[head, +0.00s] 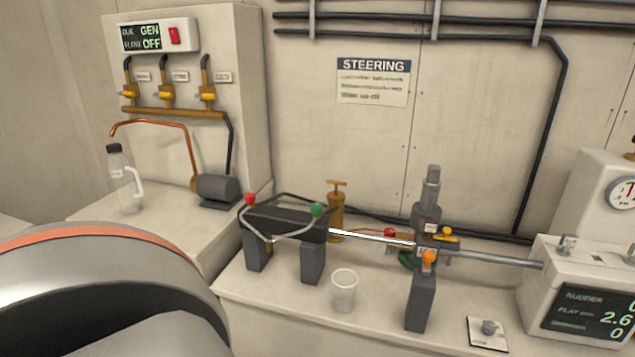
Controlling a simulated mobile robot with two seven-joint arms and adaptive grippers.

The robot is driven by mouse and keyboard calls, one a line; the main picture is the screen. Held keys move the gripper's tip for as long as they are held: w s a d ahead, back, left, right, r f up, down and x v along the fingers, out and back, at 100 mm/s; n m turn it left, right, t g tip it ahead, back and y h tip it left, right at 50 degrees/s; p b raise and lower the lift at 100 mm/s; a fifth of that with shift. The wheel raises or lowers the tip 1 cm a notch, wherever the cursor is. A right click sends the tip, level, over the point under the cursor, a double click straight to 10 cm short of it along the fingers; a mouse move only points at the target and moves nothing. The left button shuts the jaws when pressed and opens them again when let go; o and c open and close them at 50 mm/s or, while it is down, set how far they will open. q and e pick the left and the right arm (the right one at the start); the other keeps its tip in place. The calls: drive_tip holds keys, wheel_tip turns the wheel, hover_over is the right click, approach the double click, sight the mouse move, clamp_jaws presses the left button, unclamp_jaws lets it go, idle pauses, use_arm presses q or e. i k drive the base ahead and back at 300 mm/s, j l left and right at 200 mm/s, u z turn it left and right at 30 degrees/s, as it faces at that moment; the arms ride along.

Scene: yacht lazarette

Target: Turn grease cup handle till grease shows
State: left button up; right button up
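A brass cylinder with a T-shaped handle on top (337,210), which looks like the grease cup, stands upright behind the steering ram on the bench. Its lower part is partly hidden behind the ram's dark body and hoses. No grease can be made out at this size. Neither of my grippers is in view. A large grey and dark link with an orange band at the lower left looks like part of my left arm, and it hides the near left of the bench.
The steering ram (285,222) has red and green knobs and a shiny rod running right to a rudder display box (585,300). A clear cup (344,290) stands in front. A bottle (125,180) and pump (216,188) sit left. Bench front between cup and metal post is clear.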

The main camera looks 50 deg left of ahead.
sight(328, 181)
drive_tip(key=u, duration=1.4)
